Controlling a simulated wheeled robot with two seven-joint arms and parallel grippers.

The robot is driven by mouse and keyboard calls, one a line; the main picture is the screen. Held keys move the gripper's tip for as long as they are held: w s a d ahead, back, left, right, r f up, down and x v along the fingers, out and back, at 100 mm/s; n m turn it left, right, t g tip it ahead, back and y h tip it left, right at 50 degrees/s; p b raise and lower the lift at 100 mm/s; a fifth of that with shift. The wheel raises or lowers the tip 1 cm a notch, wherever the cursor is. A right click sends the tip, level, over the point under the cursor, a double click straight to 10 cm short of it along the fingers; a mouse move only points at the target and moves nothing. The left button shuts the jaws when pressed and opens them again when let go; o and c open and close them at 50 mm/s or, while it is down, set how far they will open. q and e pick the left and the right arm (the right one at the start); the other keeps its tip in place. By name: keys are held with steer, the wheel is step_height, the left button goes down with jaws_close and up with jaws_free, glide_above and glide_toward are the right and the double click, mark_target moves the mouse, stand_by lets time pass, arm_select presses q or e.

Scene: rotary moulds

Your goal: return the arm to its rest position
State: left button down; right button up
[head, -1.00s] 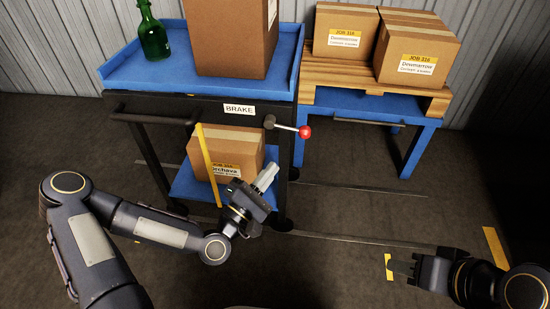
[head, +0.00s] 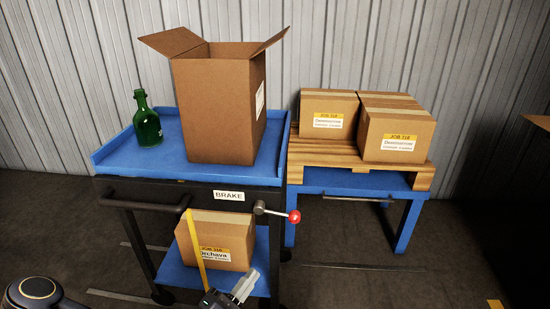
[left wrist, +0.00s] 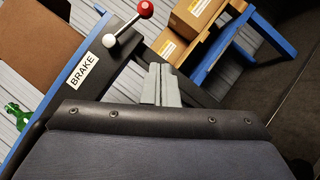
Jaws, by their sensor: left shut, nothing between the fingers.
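My left gripper (head: 243,287) shows at the bottom of the head view, in front of the blue cart's lower shelf. Its grey fingers are shut with nothing between them. In the left wrist view the closed fingers (left wrist: 161,86) point towards the cart, below the brake lever with its red knob (left wrist: 146,8). A rounded joint of my left arm (head: 38,292) shows at the lower left corner; the rest of that arm is below the frame. My right gripper is out of view.
The blue cart (head: 120,160) carries an open carton (head: 215,110) and a green bottle (head: 147,125). Its red-knobbed lever (head: 294,216) sticks out right. A closed carton (head: 222,240) sits on the lower shelf. A blue table (head: 410,215) bears a wooden pallet with cartons (head: 397,135).

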arm_select(q)
step_height(320, 180, down, 6)
steer(key=m+g+y, duration=0.1)
steer(key=m+g, duration=0.7)
steer(key=m, duration=0.2)
steer(key=s+a+m+g+y, duration=0.25)
steer(key=a+m+y, duration=0.2)
steer(key=a, duration=0.25)
steer(key=s+a+r+g+y, duration=0.1)
steer(key=s+a+r+y, duration=0.3)
steer(key=s+a+r, duration=0.15)
steer(key=s+r+g+h, duration=0.1)
steer(key=s+r+h, duration=0.1)
steer(key=s+r, duration=0.65)
step_height(320, 180, up, 36)
steer(key=s+m+p, duration=0.1)
steer(key=s+p, duration=0.1)
steer(key=p, duration=3.6)
steer(key=shift+d+r, duration=0.25)
steer(key=shift+d, duration=0.1)
